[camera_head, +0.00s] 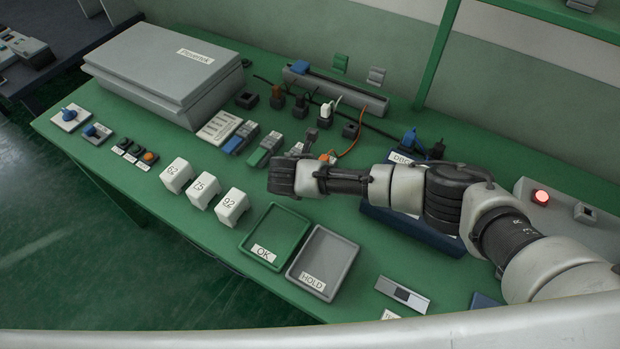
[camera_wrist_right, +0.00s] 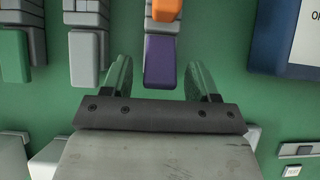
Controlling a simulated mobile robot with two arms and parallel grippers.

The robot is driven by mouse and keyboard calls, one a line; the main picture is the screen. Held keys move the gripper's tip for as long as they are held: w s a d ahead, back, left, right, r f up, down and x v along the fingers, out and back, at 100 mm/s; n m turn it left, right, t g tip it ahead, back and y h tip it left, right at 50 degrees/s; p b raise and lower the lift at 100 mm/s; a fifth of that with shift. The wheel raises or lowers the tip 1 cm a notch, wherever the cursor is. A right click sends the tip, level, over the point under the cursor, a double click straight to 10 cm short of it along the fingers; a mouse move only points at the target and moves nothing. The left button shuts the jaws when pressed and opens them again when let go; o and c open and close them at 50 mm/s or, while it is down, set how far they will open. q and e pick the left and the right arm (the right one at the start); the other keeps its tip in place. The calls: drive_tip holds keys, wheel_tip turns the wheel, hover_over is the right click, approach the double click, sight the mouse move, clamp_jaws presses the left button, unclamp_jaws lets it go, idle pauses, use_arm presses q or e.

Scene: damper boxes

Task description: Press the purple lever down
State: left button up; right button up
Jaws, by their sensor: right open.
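The purple lever (camera_wrist_right: 160,55) shows in the right wrist view, below an orange part (camera_wrist_right: 165,9) of the same narrow grey unit. My right gripper (camera_wrist_right: 158,76) is open, with one green-tinted finger on each side of the lever in that view. I cannot tell the height gap or whether they touch. In the head view my right gripper (camera_head: 283,177) is over the table beside the row of lever units, and the purple lever is hidden there. An orange part (camera_head: 328,158) shows just past my wrist. My left gripper is not in view.
Neighbouring units with a grey lever (camera_wrist_right: 87,58) and a green lever (camera_wrist_right: 14,56) stand to the left in the wrist view. White numbered blocks (camera_head: 203,189), the green OK tray (camera_head: 288,222) and the grey HOLD tray (camera_head: 341,245) are near my arm.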

drive_tip(key=v, duration=1)
drive_tip(key=shift+s+r+b, duration=0.15)
drive_tip(key=shift+r+b, duration=0.15)
drive_tip(key=shift+r, duration=0.05)
drive_tip(key=shift+a, duration=0.15)
